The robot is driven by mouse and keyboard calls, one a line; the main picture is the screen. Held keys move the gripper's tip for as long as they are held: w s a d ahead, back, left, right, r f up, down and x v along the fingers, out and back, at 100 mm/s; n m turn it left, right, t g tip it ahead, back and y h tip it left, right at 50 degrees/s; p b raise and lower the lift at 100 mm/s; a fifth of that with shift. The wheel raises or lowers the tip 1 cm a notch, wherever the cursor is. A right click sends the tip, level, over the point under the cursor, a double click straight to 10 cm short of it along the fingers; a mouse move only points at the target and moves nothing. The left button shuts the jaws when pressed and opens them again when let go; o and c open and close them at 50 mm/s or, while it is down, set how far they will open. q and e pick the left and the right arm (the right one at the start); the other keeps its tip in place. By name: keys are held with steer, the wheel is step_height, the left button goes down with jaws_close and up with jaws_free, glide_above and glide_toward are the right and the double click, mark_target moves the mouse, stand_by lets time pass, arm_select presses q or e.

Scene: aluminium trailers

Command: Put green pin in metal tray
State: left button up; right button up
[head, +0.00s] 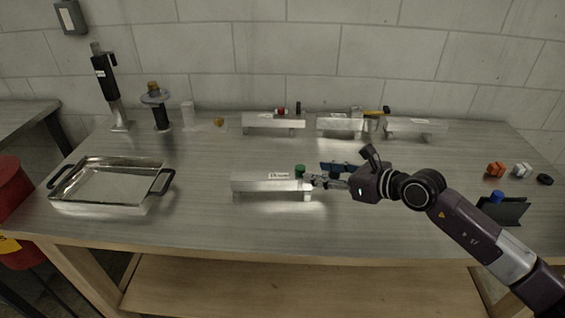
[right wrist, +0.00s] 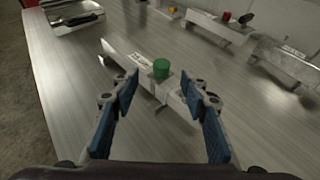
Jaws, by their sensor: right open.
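The green pin (head: 300,171) stands upright at the right part of the front aluminium trailer (head: 262,182), near the middle of the table. The pin also shows in the right wrist view (right wrist: 161,68), ahead of my fingertips and between their lines. My right gripper (head: 318,181) is open and empty, beside the right end of the trailer. In the right wrist view its two blue-padded fingers (right wrist: 160,92) are spread apart, with the trailer beyond them. The metal tray (head: 110,183) with black handles sits empty at the table's left. My left gripper is not in view.
Several trailers stand along the back, with a red pin (head: 281,111) near one. A black microscope-like tool (head: 106,82) stands back left. Orange (head: 495,169) and blue (head: 496,197) pieces lie at right. The table between tray and front trailer is clear.

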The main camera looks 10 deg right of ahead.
mark_target(303, 168)
steer(key=p+x, duration=0.1)
steer(key=x, duration=0.2)
steer(key=shift+w+a+r, duration=0.1)
steer(key=shift+w+r, duration=0.05)
steer(key=shift+w, duration=0.1)
steer(key=p+x, duration=0.1)
steer(key=x, duration=0.3)
steer(key=shift+w+f, duration=0.25)
steer(key=shift+f, duration=0.05)
jaws_close()
steer(key=shift+r, duration=0.1)
